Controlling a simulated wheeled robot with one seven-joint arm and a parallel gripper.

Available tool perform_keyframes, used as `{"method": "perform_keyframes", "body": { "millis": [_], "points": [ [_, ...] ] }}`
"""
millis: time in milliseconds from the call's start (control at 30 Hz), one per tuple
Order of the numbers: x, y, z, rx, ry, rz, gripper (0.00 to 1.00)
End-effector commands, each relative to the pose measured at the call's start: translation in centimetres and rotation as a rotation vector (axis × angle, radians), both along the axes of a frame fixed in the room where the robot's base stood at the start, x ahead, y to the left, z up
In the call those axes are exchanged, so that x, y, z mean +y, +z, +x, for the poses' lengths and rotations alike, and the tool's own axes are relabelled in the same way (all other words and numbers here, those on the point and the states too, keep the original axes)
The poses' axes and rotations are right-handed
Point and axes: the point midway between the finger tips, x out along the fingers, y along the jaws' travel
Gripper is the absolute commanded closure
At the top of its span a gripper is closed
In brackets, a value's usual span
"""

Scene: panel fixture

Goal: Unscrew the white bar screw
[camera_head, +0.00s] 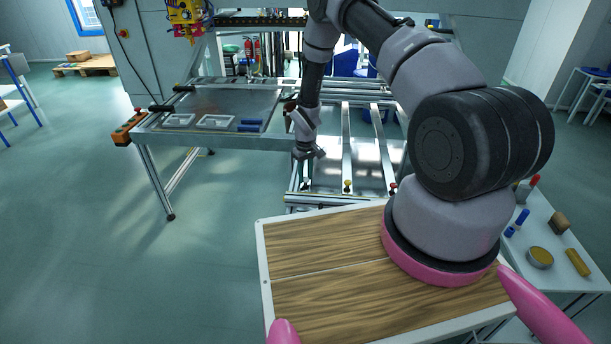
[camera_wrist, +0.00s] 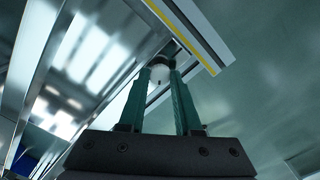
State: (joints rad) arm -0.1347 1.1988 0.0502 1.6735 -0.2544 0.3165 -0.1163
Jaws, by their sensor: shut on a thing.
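The white bar screw (camera_wrist: 160,72) shows in the wrist view as a small rounded white knob under the end of a metal bar (camera_wrist: 190,30) with a yellow stripe. My gripper (camera_wrist: 161,68) is shut on it, with one green finger on each side of the knob. In the head view my gripper (camera_head: 305,180) reaches down to the near left corner of the panel fixture (camera_head: 330,200). The screw is too small and too covered by the fingers there to make out clearly. Its thread is hidden in both views.
A yellow-topped knob (camera_head: 347,186) and a red-topped knob (camera_head: 393,188) stand along the fixture's near rail, right of my gripper. A metal table (camera_head: 205,105) with white trays (camera_head: 216,121) and blue pieces (camera_head: 250,125) adjoins at the left. The floor at left is clear.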

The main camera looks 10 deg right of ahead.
Motion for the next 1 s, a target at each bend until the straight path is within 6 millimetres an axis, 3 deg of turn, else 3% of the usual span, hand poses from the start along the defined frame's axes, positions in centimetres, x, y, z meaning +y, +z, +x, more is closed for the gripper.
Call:
{"method": "perform_keyframes", "body": {
  "millis": [1000],
  "points": [
    [-0.04, 0.06, 0.1, -0.001, 0.932, 0.0, 1.0]
  ]
}}
